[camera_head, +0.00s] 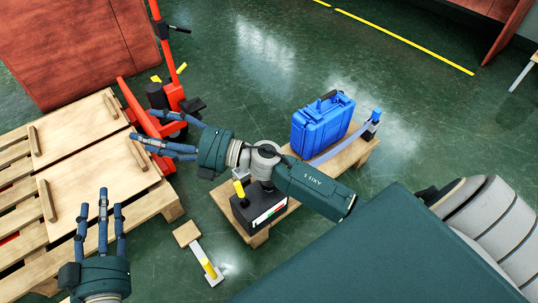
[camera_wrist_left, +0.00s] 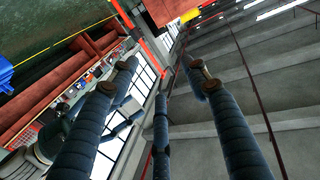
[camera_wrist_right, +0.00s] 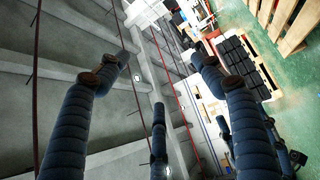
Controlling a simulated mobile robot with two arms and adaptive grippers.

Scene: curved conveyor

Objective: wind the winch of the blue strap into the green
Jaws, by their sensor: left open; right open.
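The blue strap (camera_head: 334,148) runs from a blue-topped post at the right end of a wooden bench (camera_head: 353,157) down beside the blue case (camera_head: 322,122). The middle of the bench is hidden by my right arm. The black winch box (camera_head: 243,216) stands at the bench's left end, with a yellow handle (camera_head: 239,189) on top and a coloured gauge (camera_head: 268,214) on its front; its reading is too small to tell. My right gripper (camera_head: 140,139) is open and empty, left of the winch and above the floor. My left gripper (camera_head: 98,205) is open and empty at the lower left.
A lever with a yellow grip (camera_head: 208,268) and a wooden block stands in front of the bench. Wooden pallets (camera_head: 80,145) and a red pallet truck (camera_head: 172,90) are at left. A blue thing (camera_wrist_left: 6,74) shows in the left wrist view. Floor behind the case is clear.

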